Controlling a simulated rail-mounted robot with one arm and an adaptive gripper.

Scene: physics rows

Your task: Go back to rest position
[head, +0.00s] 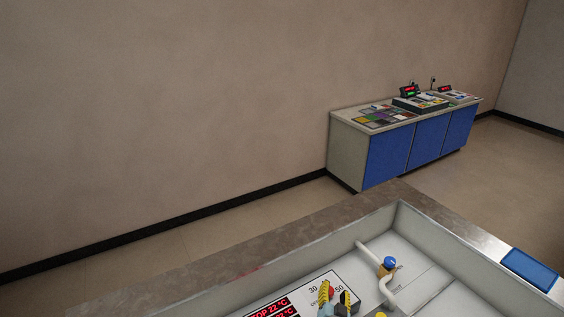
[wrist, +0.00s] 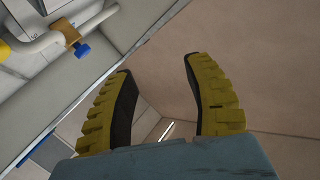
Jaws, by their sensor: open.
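My gripper (wrist: 157,68) is open, with its two yellow, ridged fingers spread apart and nothing between them in the wrist view. In the head view my gripper (head: 335,299) shows at the bottom edge, in front of a white panel (head: 295,296) with red digits and a dial scale. The rest of my arm is cut off below the picture.
A light walled tray (head: 430,236) holds a white pipe (head: 372,254) with a blue-knobbed valve (head: 389,263), close to the right of my gripper. A blue pad (head: 530,268) lies on the right rim. A blue-fronted cabinet (head: 415,145) stands by the far wall.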

